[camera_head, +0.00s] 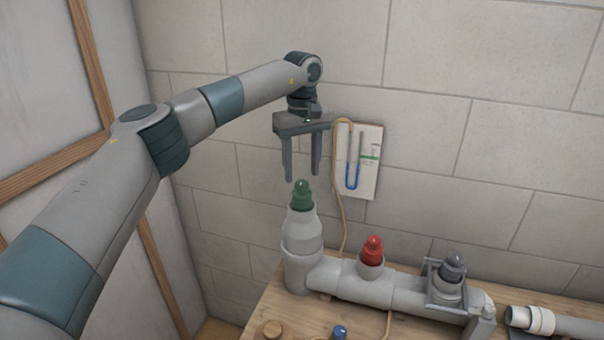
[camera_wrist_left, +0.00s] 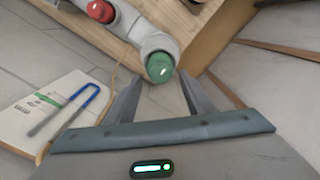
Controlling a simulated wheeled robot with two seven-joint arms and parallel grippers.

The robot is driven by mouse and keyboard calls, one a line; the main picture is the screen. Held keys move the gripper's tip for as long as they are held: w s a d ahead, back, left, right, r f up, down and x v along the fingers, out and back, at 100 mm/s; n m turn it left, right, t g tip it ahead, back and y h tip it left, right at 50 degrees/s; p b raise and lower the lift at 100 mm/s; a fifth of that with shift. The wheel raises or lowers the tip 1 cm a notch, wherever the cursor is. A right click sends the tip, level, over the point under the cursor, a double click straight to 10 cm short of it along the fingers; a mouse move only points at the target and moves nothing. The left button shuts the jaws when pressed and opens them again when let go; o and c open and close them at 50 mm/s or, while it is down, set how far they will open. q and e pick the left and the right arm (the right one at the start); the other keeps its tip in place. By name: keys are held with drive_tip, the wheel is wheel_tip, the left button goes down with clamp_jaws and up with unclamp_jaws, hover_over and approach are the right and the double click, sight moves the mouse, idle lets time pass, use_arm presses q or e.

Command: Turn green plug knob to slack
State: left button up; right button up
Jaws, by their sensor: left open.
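The green plug knob (camera_head: 302,196) sits on top of the upright grey pipe (camera_head: 301,240) at the left end of the pipe assembly. My left gripper (camera_head: 303,178) is open and points down just above the knob, with its two fingers apart and nothing between them. In the left wrist view the green knob (camera_wrist_left: 160,67) shows just beyond the fingertips of the left gripper (camera_wrist_left: 160,88). The knob looks apart from the fingers. My right gripper is in neither view.
A red plug (camera_head: 372,250) and a grey plug (camera_head: 453,267) in a bracket stand along the horizontal pipe. A U-tube gauge board (camera_head: 368,185) hangs on the wall behind the gripper. A blue cap (camera_head: 340,332) and a loose pipe (camera_head: 570,325) lie on the wooden bench (camera_head: 262,312).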

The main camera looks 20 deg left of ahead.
sight(302, 182)
use_arm(q)
drive_tip(key=shift+f+p, duration=0.4)
drive_tip(key=shift+f, duration=1.2)
drive_tip(key=shift+c, duration=0.6)
drive_tip(key=c, duration=0.9)
drive_tip(key=shift+c, duration=0.2)
